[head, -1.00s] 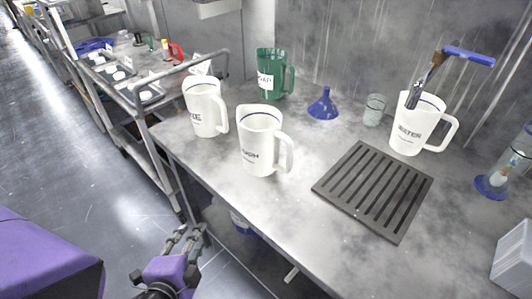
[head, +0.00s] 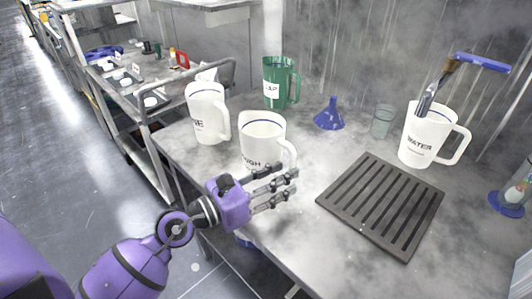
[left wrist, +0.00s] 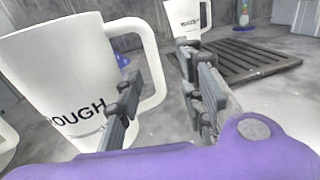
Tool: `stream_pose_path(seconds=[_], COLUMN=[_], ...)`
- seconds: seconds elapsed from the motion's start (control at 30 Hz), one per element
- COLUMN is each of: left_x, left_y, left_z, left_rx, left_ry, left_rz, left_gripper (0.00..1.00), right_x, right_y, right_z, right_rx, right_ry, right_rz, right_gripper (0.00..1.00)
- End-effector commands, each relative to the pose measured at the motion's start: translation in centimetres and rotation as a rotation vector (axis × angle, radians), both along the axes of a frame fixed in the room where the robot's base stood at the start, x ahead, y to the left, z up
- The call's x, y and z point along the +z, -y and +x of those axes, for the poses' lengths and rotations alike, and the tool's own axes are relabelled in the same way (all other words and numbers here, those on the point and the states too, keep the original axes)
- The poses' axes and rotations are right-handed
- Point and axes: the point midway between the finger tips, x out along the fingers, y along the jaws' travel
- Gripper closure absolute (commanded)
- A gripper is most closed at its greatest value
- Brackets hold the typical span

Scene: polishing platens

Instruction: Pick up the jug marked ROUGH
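The white jug marked ROUGH (head: 262,138) stands upright near the bench's front edge, its lower part partly hidden by my gripper. In the left wrist view it fills the left side (left wrist: 70,80), with its handle on its right. My left gripper (head: 284,184) is in front of the jug, near its handle. Its fingers (left wrist: 162,85) are spread, one over the jug's side and the others right of the handle. The handle shows between them, and I cannot tell whether they touch it. My right gripper is not in view.
Another white jug (head: 206,112) stands close left. A green jug (head: 281,84), blue funnel (head: 330,115) and glass beaker (head: 382,122) stand behind. A slotted dark mat (head: 382,205) lies right, with the WATER jug (head: 428,138) beyond it. A metal cart (head: 150,105) stands left.

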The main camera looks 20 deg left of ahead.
Motion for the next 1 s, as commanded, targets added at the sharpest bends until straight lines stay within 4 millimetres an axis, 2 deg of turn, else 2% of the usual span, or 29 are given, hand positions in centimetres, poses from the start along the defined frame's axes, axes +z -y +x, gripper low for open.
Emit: stream_pose_path(seconds=[0.1,0.23,0.53,0.57,0.83,1.0], left_x=[0.5,0.4,0.1,0.1,0.2,0.2], left_y=[0.6,1.4,1.7,1.7,1.7,1.7], left_z=[1.9,3.4,3.9,3.9,3.8,3.8], left_rx=[0.0,0.0,0.001,0.001,0.001,0.001], left_ry=[0.005,0.002,-0.001,-0.001,-0.001,-0.001], left_rz=[-0.002,-0.005,-0.003,-0.003,-0.003,-0.003], left_gripper=[0.64,0.64,0.64,0.66,1.0,1.0], right_x=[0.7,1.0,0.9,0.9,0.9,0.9], right_y=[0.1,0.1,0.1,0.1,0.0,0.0], right_z=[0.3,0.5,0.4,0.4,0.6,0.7], right_rx=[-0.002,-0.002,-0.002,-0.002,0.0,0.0], right_ry=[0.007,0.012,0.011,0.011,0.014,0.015], right_rz=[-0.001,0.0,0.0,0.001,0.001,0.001], right_gripper=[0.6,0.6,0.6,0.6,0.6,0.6])
